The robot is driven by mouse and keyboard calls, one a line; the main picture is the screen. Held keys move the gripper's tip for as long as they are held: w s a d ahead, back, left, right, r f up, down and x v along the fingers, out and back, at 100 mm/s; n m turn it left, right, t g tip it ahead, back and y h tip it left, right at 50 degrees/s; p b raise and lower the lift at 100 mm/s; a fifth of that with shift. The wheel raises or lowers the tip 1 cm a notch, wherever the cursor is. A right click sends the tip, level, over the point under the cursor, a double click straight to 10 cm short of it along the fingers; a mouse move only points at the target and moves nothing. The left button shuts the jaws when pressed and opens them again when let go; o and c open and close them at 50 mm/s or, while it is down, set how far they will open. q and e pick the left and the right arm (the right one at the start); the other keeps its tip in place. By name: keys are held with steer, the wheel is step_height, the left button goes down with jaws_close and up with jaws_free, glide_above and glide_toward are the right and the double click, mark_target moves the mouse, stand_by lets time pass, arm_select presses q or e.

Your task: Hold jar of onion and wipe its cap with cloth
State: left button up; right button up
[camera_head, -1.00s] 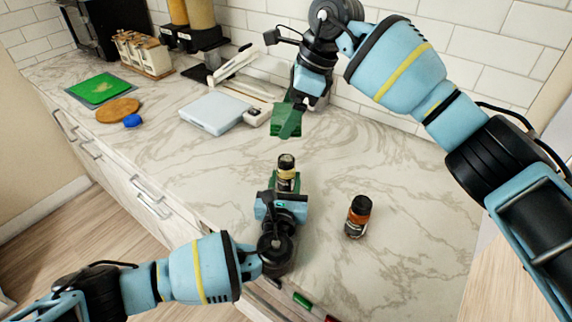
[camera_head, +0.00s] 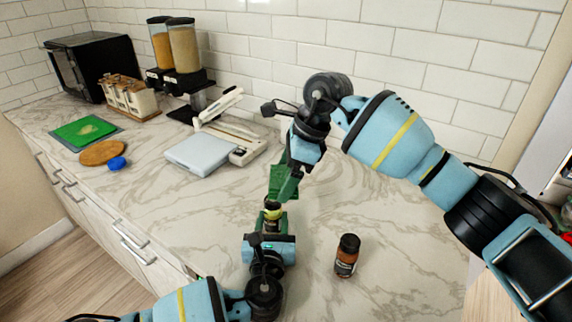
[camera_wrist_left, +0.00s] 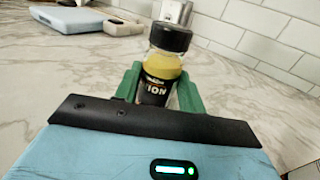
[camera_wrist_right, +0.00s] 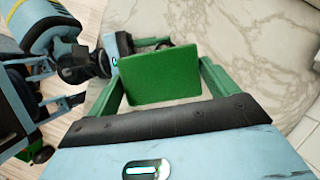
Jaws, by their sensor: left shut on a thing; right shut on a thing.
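The onion jar (camera_head: 270,224) has a black cap and a yellowish body with a dark label; it also shows in the left wrist view (camera_wrist_left: 160,68). My left gripper (camera_head: 268,232) is shut around its lower part and holds it upright, cap up. The green cloth (camera_head: 278,176) is a flat green piece, also in the right wrist view (camera_wrist_right: 158,76). My right gripper (camera_head: 289,187) is shut on it and points down above the jar. The cloth is close to the cap in the head view. No cloth shows on the cap in the left wrist view.
A second jar (camera_head: 347,256) with a black cap stands to the right. A pale scale-like device (camera_head: 201,153), a green board (camera_head: 86,131), a round wooden board (camera_head: 103,152) and a blue lid (camera_head: 117,163) lie at left. The counter at right is mostly clear.

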steer(key=x, duration=0.5)
steer(key=shift+w+d+f, duration=0.15)
steer(key=shift+w+d, duration=0.05)
steer(key=shift+d, duration=0.25)
steer(key=a, duration=0.1)
steer(key=w+a, duration=0.1)
steer(key=a, duration=0.1)
steer(key=shift+w+a+f, duration=0.1)
steer(key=shift+w+a, duration=0.2)
steer(key=shift+s+d, duration=1.05)
steer(key=shift+d, duration=1.4)
steer(key=shift+a+r, duration=0.1)
steer(key=shift+r, duration=4.1)
arm_select(q)
steer(key=o, duration=1.1)
steer(key=shift+o, duration=0.2)
